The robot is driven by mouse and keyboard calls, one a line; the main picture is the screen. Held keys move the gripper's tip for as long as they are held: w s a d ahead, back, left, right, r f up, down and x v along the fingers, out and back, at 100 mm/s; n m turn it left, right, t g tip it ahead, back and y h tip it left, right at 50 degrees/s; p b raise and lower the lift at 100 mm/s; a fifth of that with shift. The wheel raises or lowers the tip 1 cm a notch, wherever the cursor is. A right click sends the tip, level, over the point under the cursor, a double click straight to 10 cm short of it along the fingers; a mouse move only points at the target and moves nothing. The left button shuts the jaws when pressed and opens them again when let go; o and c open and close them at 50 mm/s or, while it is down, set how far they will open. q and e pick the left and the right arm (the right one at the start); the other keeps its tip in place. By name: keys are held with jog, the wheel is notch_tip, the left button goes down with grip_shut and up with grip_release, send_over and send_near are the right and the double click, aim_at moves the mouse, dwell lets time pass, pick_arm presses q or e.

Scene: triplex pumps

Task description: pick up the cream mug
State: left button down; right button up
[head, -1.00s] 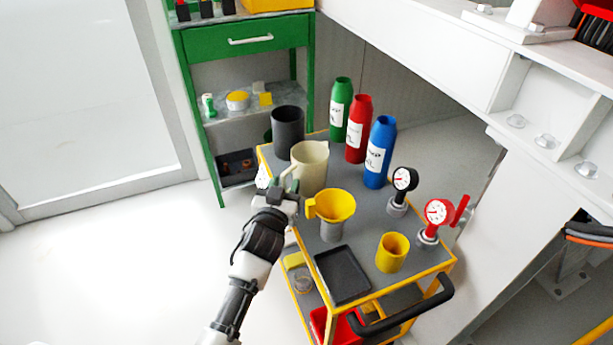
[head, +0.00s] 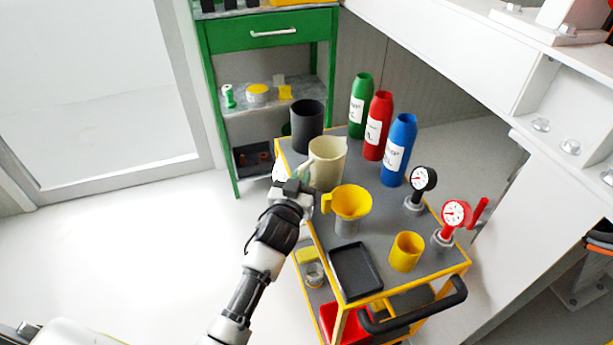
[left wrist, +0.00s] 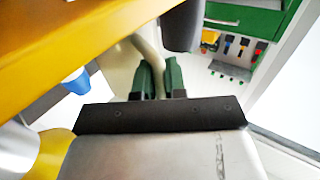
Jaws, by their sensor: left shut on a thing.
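The cream mug (head: 328,163) is at the cart's far left corner, its handle toward my left gripper. My left gripper (head: 303,184) is shut on the mug's handle; in the left wrist view the green fingers (left wrist: 159,78) close around the curved cream handle (left wrist: 150,50). The mug looks upright and slightly tilted at most. I cannot tell whether its base touches the cart top. My right gripper is not in view.
A dark grey cup (head: 308,118) stands close behind the mug. A yellow funnel (head: 350,203) stands close in front. Green (head: 361,98), red (head: 378,125) and blue (head: 398,150) bottles stand to the right. A black tray (head: 355,272) lies on the cart's front.

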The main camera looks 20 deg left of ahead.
aim_at(301, 167)
pick_arm(q)
jog(key=shift+r, duration=0.45)
notch_tip(301, 167, up, 4)
jog(key=shift+f+p, duration=0.2)
jog(key=shift+p, duration=0.7)
notch_tip(301, 167, up, 3)
jog(key=shift+f+p, duration=0.15)
jog(key=shift+p, duration=0.3)
jog(key=shift+r+p, duration=0.4)
jog(key=shift+r, duration=0.9)
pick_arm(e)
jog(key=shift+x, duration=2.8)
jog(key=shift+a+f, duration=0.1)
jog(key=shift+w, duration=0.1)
